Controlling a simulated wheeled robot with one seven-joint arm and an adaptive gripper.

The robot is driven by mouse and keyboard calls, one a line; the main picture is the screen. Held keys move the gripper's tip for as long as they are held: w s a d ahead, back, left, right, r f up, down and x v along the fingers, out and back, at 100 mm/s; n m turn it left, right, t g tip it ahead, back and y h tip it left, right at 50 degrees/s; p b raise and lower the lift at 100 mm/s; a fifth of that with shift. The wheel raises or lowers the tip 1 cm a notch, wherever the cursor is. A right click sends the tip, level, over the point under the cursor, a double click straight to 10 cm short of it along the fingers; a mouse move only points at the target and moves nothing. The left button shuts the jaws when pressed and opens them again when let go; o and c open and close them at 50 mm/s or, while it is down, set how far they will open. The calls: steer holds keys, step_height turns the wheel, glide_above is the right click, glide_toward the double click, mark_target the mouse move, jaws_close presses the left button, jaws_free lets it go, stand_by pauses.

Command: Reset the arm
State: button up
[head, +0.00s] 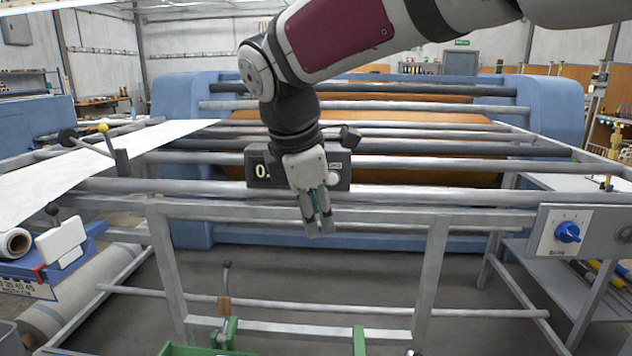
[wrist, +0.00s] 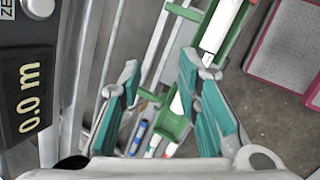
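My gripper (head: 320,222) hangs at the end of my bent arm, in front of the press's front rails, with its fingers pointing down. In the wrist view my gripper (wrist: 160,95) shows two teal-padded fingers spread apart, with nothing held between them. A dark counter box (head: 262,168) sits right behind the gripper and is partly hidden by it. In the wrist view the counter (wrist: 30,95) reads "0.0 m" at the left.
Grey rails (head: 400,192) cross in front of the blue press (head: 550,105). A control panel with a blue knob (head: 567,232) is at right. A green holder (wrist: 172,120) with markers is below. White sheet (head: 60,180) and a paper roll (head: 15,243) lie left.

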steer(key=s+d+m+y+p, duration=0.1)
steer(key=s+d+m+p, duration=0.1)
steer(key=s+d+m, duration=1.45)
steer(key=s+d+f+m+y, duration=0.1)
steer(key=s+d+f+m, duration=0.2)
steer(key=s, duration=0.6)
steer(key=shift+s+d+f+m, duration=0.15)
steer(key=shift+s+f+m, duration=0.05)
steer(key=shift+f+m, duration=0.6)
